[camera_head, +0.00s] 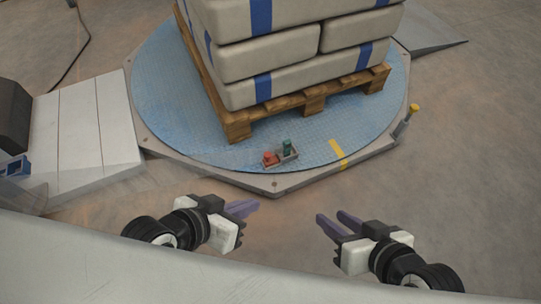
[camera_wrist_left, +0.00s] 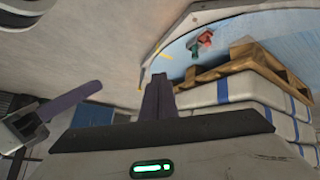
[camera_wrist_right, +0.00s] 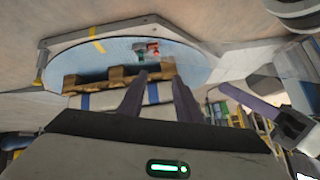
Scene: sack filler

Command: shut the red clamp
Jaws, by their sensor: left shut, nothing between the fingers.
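A small red piece (camera_head: 270,158), which looks like the red clamp, sits beside a green piece (camera_head: 288,147) on a small grey block at the near edge of the blue round plate. It is too small to tell whether the clamp is open or shut. The red piece also shows in the left wrist view (camera_wrist_left: 206,38) and in the right wrist view (camera_wrist_right: 153,46). My left gripper (camera_head: 256,206) is shut and empty, in front of the plate and apart from the red piece. My right gripper (camera_head: 331,215) is open and empty, nearer and to the right of it.
The blue round plate (camera_head: 180,125) bears a wooden pallet (camera_head: 238,129) stacked with pale sacks (camera_head: 270,50). A yellow-topped post (camera_head: 406,121) stands at the plate's right edge. A pale ramp (camera_head: 90,125) lies at left. The floor between my grippers and the plate is clear.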

